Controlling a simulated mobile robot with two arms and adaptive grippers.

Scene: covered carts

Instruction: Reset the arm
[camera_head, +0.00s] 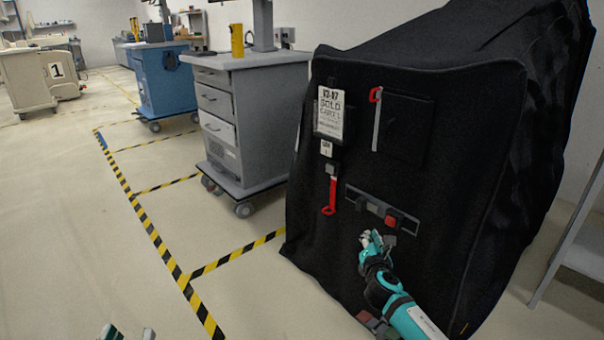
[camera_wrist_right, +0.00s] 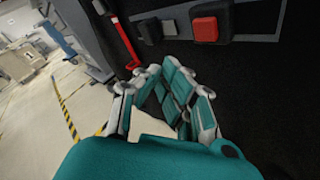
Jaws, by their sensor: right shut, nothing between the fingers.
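My right gripper (camera_head: 371,239) is teal and grey and is in front of the black covered cart (camera_head: 460,210), just below a panel with a red button (camera_head: 390,221). In the right wrist view its fingers (camera_wrist_right: 160,72) are shut with nothing between them. The red button (camera_wrist_right: 205,28) shows above the fingers there. Whether the fingers touch the cover cannot be told. My left gripper (camera_head: 127,333) shows only as two fingertips at the bottom edge. The tips stand apart with floor between them; the rest is out of view.
A red strap (camera_head: 329,196) and a red-handled pull (camera_head: 376,110) are on the cover. A grey drawer cart (camera_head: 245,120) and a blue cart (camera_head: 165,85) stand to the left. Yellow-black tape (camera_head: 150,228) marks the floor. The left floor is clear. A metal rack (camera_head: 575,235) stands at right.

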